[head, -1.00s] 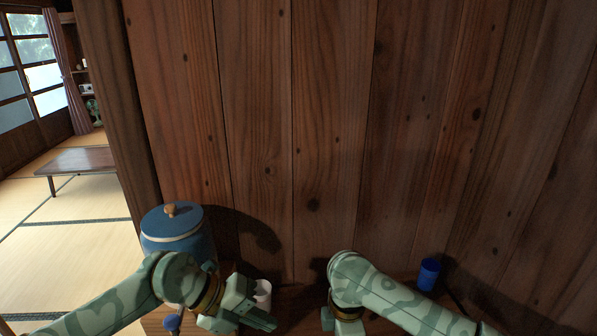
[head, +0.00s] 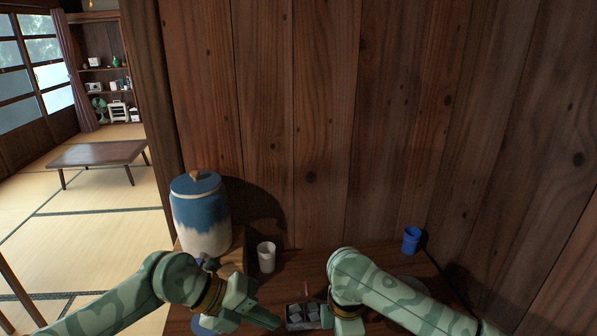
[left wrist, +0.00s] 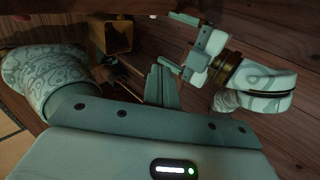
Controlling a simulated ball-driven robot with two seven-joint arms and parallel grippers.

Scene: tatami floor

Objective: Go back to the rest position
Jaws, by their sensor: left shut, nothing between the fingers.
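My left gripper (head: 276,322) is shut and empty, low in the head view, its fingers pointing right toward a small dark tray. Its shut fingers also show in the left wrist view (left wrist: 161,84). My right gripper (head: 347,318) is just right of the tray, partly hidden by its own arm.
A blue and white lidded jar (head: 205,225) stands at the left, a white cup (head: 266,257) beside it. A blue cup (head: 411,240) stands at the right. The tray (head: 294,325) holds several grey blocks. A plank wall (head: 320,130) closes the back. A low table (head: 97,153) stands on open tatami.

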